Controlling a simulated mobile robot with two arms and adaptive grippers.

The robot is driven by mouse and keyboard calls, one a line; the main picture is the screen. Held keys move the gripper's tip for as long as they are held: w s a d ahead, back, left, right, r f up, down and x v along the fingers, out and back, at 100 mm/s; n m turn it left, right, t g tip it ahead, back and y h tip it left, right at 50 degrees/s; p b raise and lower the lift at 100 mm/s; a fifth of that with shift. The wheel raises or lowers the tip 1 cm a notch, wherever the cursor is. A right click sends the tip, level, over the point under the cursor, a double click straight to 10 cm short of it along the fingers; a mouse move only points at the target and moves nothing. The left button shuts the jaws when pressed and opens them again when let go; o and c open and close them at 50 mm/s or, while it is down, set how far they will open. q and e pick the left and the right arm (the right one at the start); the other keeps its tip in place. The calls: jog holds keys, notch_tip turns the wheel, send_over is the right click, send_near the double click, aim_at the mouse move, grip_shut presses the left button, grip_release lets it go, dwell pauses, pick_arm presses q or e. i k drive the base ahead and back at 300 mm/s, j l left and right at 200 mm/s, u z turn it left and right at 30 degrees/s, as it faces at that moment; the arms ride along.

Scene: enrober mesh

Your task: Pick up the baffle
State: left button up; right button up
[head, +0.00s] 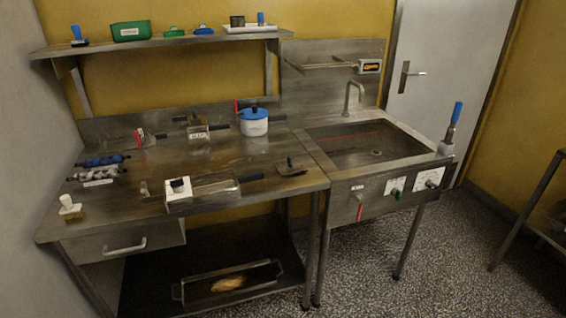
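No object can be told for certain as the baffle. A small dark metal plate with an upright grip (291,167) lies near the front right of the steel worktable (255,190). Left of it is a long metal piece (215,187) with a black handle, beside a white block with a black knob (179,195). A smaller metal piece with a white label (198,133) lies farther back. Neither of my grippers shows in the head view.
A blue-lidded white pot (254,122) stands at the back right. A sink (368,142) with a tap adjoins the table. A shelf (180,41) overhangs the back. A tray (228,284) sits below. Patterned floor (450,265) is open at the right.

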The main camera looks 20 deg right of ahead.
aim_at(290, 166)
jog(key=i+j+z, duration=0.15)
jog(key=i, duration=0.25)
jog(key=i+j+z, duration=0.1)
jog(key=i, duration=0.3)
jog(key=i+j+z, duration=0.15)
jog(key=i, duration=0.25)
jog(key=j, duration=0.1)
